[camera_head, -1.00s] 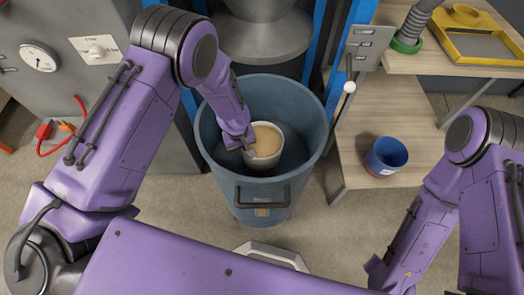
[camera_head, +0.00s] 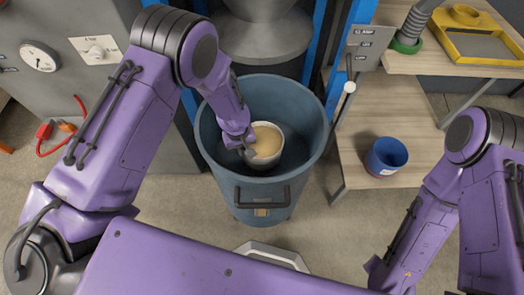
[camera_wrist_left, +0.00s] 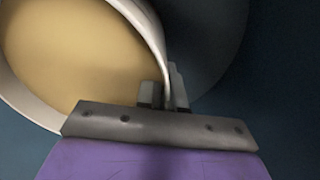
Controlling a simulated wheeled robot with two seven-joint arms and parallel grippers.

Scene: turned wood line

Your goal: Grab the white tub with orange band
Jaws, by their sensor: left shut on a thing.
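A white tub (camera_head: 273,160) with a tan fill or inside is within a large blue-grey bin. No orange band shows from above. My left gripper (camera_head: 249,151) reaches down into the bin at the tub's near left rim. In the left wrist view the tub (camera_wrist_left: 22,98) fills the upper left, and my left gripper (camera_wrist_left: 166,92) is shut on its rim, one finger on each side of the wall. The tub's lower side and base are hidden. My right arm shows at the right, but its gripper is out of view.
The bin (camera_head: 225,178) has a tall round wall around the tub and a dark front handle. A blue cup (camera_head: 385,157) stands on the low wooden shelf (camera_head: 398,112) to the right. A yellow-framed tray (camera_head: 480,45) is on the upper bench. A grey hopper (camera_head: 262,38) stands behind the bin.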

